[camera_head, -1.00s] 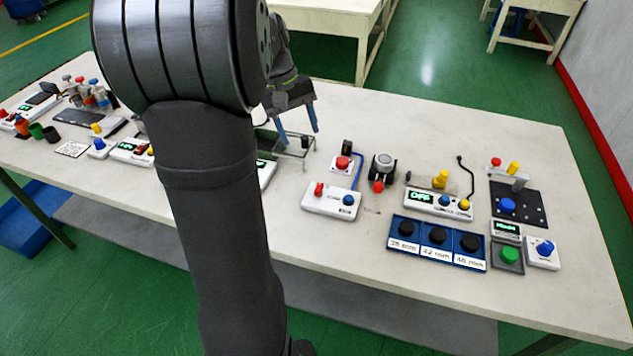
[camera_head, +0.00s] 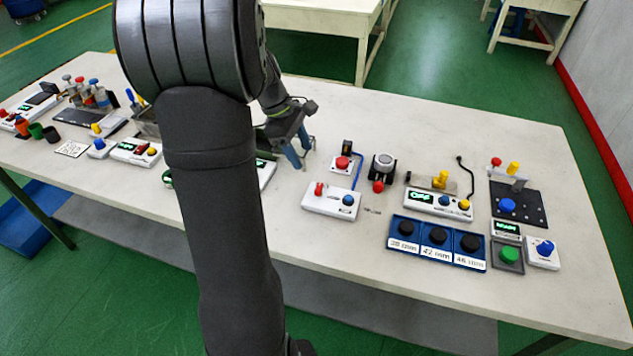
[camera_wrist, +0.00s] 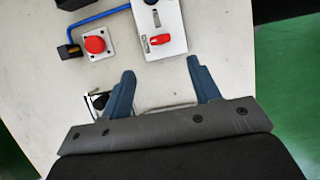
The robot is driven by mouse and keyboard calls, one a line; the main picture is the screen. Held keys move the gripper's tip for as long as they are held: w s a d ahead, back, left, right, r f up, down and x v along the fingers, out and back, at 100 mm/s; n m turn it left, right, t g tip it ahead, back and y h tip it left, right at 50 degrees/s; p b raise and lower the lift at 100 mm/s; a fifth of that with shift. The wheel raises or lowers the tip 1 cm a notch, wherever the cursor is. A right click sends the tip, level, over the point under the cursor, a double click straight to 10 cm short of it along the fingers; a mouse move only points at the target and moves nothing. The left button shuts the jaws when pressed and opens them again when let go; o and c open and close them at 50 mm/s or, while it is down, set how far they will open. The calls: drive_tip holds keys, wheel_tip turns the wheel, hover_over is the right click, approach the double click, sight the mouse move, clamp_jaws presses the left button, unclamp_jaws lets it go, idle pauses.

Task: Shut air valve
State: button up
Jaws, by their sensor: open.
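My gripper (camera_head: 301,156) is open and empty above the table, left of a white box (camera_head: 320,204) with a red lever (camera_head: 319,188) and a blue knob (camera_head: 348,200). Behind the box is a red round button (camera_head: 342,162) on a white square plate. A blue tube (camera_head: 358,170) runs from the box to a small black fitting beside the plate. No part is clearly labelled as the air valve. In the wrist view, the open fingers (camera_wrist: 161,67) point toward the box (camera_wrist: 172,20) and its red lever (camera_wrist: 159,40); the red button (camera_wrist: 95,44) lies to the left. Neither finger appears to touch them.
A black stand with a grey top (camera_head: 383,165) is right of the button. Further right are a box with an OFF display (camera_head: 438,204) and a blue tray (camera_head: 407,256) of black discs. My arm hides part of the table's left half.

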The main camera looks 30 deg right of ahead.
sight(319, 187)
drive_tip(key=x, duration=1.1)
drive_tip(key=c, duration=1)
